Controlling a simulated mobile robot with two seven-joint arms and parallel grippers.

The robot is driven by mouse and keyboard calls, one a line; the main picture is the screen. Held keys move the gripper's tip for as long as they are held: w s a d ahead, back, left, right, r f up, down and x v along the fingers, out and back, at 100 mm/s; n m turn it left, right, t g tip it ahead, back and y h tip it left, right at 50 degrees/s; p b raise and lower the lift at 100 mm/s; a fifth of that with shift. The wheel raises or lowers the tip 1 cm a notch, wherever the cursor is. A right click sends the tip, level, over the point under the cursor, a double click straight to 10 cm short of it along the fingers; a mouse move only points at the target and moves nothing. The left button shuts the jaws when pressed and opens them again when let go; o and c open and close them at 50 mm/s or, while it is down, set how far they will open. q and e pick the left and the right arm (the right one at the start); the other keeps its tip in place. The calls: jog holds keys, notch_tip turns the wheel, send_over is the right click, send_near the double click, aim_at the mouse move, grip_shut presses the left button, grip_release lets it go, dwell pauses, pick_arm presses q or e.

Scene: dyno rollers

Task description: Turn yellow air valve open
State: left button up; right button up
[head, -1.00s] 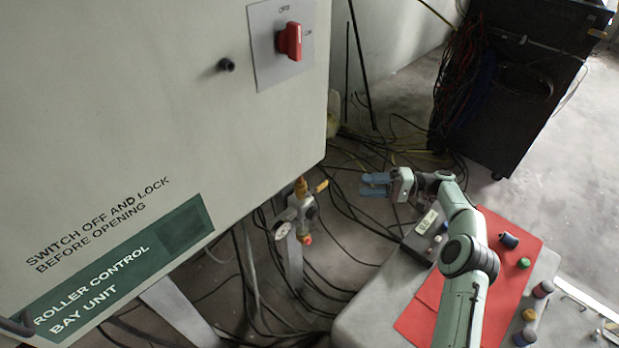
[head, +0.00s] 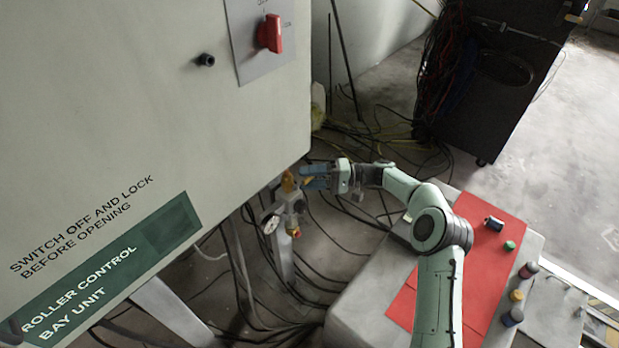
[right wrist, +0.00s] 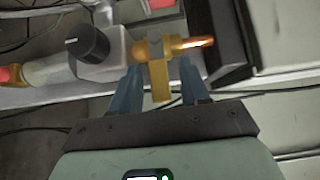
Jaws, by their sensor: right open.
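The yellow air valve (head: 288,182) sits on top of a grey fitting with a gauge, by the lower right corner of the control cabinet. Its yellow handle (right wrist: 160,80) shows in the right wrist view. My right gripper (head: 308,177) is open, with its blue fingers at the valve. In the right wrist view, the right gripper (right wrist: 160,87) has one finger on each side of the handle. I cannot tell whether either finger touches it. The fingers partly cover the handle in the head view. My left gripper is out of view.
The cabinet (head: 110,110) with a red switch (head: 270,35) fills the left. A grey bench with a red mat (head: 480,285) and several small containers stands at lower right. Cables run over the floor below the valve. A black cabinet (head: 490,80) stands behind.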

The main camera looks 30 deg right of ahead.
grip_shut()
jog(key=shift+r, duration=0.15)
jog(key=n+h, duration=0.1)
jog(key=r+n+g+h, duration=0.1)
jog(key=h, duration=0.1)
jog(key=shift+a+r+n+b, duration=0.2)
jog(key=shift+r+n+b, duration=0.1)
jog(key=shift+n+b, duration=0.1)
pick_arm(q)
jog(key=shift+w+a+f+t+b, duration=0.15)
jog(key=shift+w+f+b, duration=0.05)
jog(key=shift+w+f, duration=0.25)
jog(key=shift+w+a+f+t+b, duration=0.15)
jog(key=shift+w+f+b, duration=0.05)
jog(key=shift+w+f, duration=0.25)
pick_arm(e)
jog(key=shift+s+a+r+n+h, duration=0.15)
jog(key=shift+r+n+h, duration=0.15)
jog(key=shift+h, duration=0.2)
jog(key=shift+w+a+r+n+h, duration=0.1)
jog(key=shift+r+n+h, duration=0.1)
jog(key=shift+n+h, duration=0.25)
grip_release()
